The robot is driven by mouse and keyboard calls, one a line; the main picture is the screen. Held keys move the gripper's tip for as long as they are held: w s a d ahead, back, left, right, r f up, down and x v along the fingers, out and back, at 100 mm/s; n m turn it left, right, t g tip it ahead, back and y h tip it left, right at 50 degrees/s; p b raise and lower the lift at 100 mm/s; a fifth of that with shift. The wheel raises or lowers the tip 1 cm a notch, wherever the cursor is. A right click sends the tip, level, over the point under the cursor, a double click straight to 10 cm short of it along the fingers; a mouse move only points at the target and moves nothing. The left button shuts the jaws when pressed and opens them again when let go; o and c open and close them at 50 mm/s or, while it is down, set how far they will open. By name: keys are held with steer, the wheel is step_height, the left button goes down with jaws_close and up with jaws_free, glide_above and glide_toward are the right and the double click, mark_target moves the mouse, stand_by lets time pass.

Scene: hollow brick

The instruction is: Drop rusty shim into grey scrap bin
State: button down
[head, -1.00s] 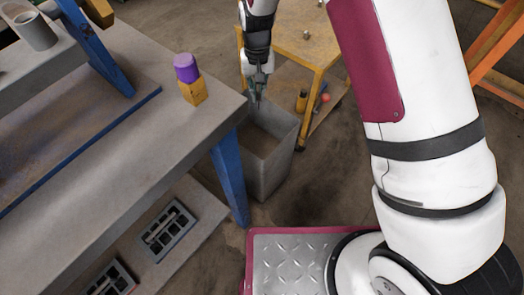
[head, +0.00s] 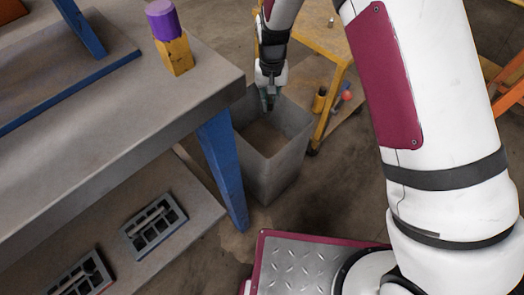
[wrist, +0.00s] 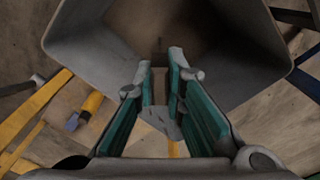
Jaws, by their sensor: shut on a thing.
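The grey scrap bin (head: 281,178) stands on the floor beside the workbench, with its open top facing up. My gripper (head: 269,104) points down at the far part of the bin's opening. In the wrist view the teal-padded fingers of my gripper (wrist: 160,66) stand close together, with the bin's wall (wrist: 95,50) and dark inside beyond them. A small greyish, uneven flat piece (wrist: 161,121) shows between the fingers and appears to be the rusty shim. Its rust colour is not clear, and in the head view it is too small to make out.
A workbench (head: 120,110) with a blue leg (head: 223,170) is left of the bin. A yellow block with a purple cylinder (head: 163,20) stands on it. Grey slotted trays (head: 153,225) lie on the lower shelf. A yellow-framed cart (head: 315,38) stands behind the bin.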

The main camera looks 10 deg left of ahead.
steer(key=shift+f+b, duration=1.05)
steer(key=shift+f, duration=0.8)
steer(key=c, duration=1.6)
jaws_free()
steer(key=shift+r, duration=0.1)
step_height(320, 180, up, 12)
steer(key=shift+f, duration=0.1)
